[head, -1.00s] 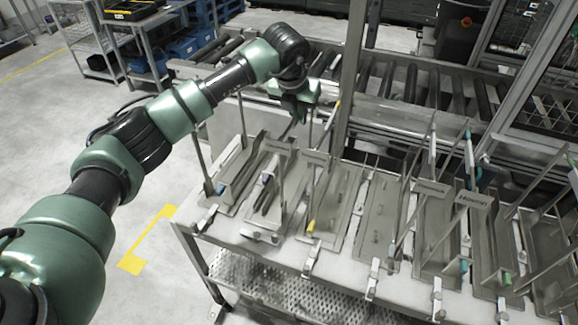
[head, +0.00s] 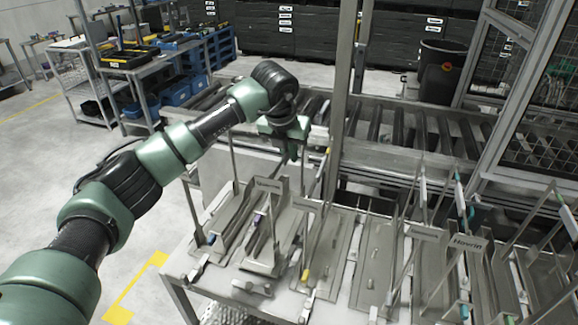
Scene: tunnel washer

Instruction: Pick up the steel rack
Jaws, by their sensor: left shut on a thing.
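A steel rack (head: 259,253) with a raised name plate at its back and upright rods stands out near the left end of a row of similar racks. My left gripper (head: 293,152) is above its back end and is shut on it, seemingly by a thin upright part. The exact grip point is small and partly hidden by the gripper. The rack's front end appears slightly above the table top (head: 215,277), with a small metal clamp showing below it. My right gripper is out of view.
Another rack (head: 220,232) stands close on the left, and one with a yellow-tipped rod (head: 306,275) close on the right. More racks fill the table to the right. A roller conveyor (head: 410,128) and a metal post (head: 343,95) stand behind.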

